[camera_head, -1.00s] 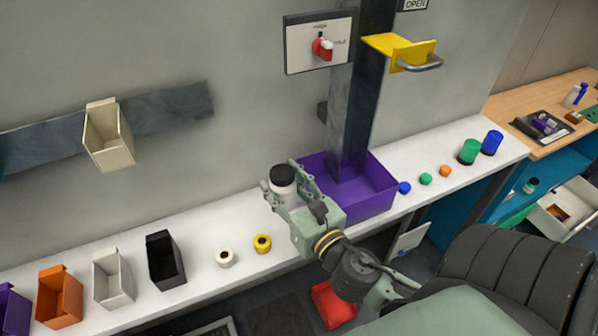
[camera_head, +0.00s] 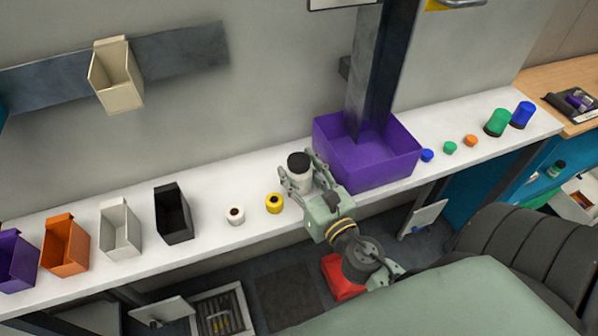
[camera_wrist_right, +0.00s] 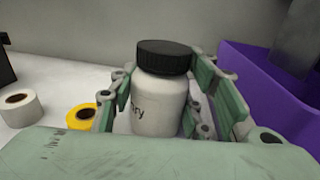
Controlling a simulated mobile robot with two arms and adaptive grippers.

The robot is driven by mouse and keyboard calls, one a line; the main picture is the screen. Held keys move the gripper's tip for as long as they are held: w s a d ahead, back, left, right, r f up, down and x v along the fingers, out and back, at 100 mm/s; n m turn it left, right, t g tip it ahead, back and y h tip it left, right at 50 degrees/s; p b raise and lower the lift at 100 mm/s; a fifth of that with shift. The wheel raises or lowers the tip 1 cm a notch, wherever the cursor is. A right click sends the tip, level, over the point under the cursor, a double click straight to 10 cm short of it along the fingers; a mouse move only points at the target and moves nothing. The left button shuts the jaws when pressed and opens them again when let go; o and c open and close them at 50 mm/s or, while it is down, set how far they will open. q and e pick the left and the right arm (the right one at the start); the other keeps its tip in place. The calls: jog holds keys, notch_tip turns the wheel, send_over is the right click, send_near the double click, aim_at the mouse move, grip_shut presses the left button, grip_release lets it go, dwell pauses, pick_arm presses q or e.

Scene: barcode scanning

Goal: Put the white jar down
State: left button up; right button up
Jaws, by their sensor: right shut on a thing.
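The white jar (camera_head: 299,175) with a black lid is upright between the fingers of my right gripper (camera_head: 308,178), just left of the purple bin. In the right wrist view the jar (camera_wrist_right: 157,105) shows dark lettering on its side, and the fingers of my right gripper (camera_wrist_right: 165,95) close around it from both sides. The jar's base is hidden behind the gripper, so I cannot tell whether it touches the white shelf (camera_head: 258,178). My left gripper is not in view.
The purple bin (camera_head: 368,172) stands directly right of the jar. A yellow roll (camera_head: 274,203) and a white roll (camera_head: 235,215) lie to the left, then a black bin (camera_head: 173,214). Small coloured caps and a green jar (camera_head: 497,122) are at the right. Shelf behind the rolls is clear.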

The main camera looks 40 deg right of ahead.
jog(key=shift+f, duration=0.1)
jog(key=o, duration=0.8)
jog(key=shift+f, duration=0.1)
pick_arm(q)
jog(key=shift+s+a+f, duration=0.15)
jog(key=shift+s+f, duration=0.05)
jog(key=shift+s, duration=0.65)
pick_arm(e)
jog(key=o, duration=0.5)
